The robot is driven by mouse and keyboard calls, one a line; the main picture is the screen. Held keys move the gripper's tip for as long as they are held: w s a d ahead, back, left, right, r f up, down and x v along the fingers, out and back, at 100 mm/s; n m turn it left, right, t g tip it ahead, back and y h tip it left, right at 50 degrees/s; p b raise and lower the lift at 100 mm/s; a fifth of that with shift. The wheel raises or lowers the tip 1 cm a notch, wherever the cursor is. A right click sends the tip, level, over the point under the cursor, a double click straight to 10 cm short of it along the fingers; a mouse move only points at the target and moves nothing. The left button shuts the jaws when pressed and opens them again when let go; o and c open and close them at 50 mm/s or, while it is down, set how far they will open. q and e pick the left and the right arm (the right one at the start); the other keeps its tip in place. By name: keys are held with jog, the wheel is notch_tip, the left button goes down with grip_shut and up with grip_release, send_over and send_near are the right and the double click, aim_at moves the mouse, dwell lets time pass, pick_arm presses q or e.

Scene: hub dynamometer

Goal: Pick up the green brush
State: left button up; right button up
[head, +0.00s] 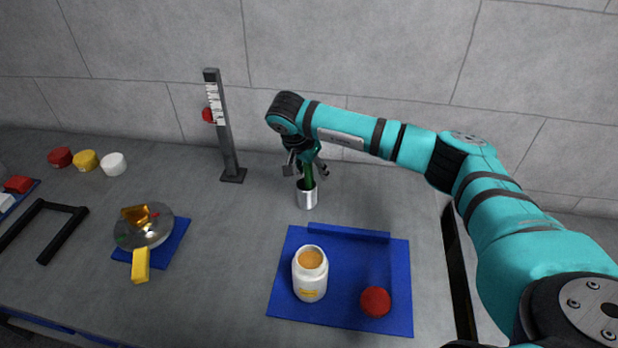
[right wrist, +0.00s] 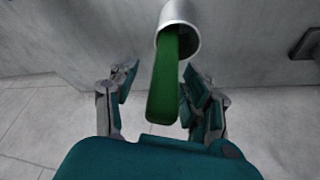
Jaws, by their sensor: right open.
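The green brush (head: 308,178) stands upright in a small silver metal cup (head: 307,198) on the bench. In the right wrist view the green handle (right wrist: 165,85) sticks out of the cup (right wrist: 180,20). My right gripper (head: 306,171) is above the cup, around the upper handle. In the right wrist view its fingers (right wrist: 158,95) are open, one on each side of the handle. The right finger is close to the handle; I cannot tell whether they touch. The lower end of the brush is hidden in the cup. My left gripper is not in view.
A blue tray (head: 345,247) holds a white jar (head: 310,280) and a red lid (head: 375,301). A ruled post (head: 223,135) stands left of the cup. Further left are a metal disc (head: 130,236) with a yellow handle, coloured caps (head: 86,160) and a black frame (head: 62,234).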

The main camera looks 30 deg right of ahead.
jog(key=c, duration=0.9)
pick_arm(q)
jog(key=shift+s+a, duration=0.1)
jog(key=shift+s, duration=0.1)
pick_arm(e)
grip_shut()
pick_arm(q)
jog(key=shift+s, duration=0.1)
pick_arm(e)
jog(key=shift+r, duration=0.1)
pick_arm(q)
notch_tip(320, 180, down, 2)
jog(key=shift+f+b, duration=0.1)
jog(key=shift+b, duration=0.9)
pick_arm(e)
notch_tip(320, 180, up, 10)
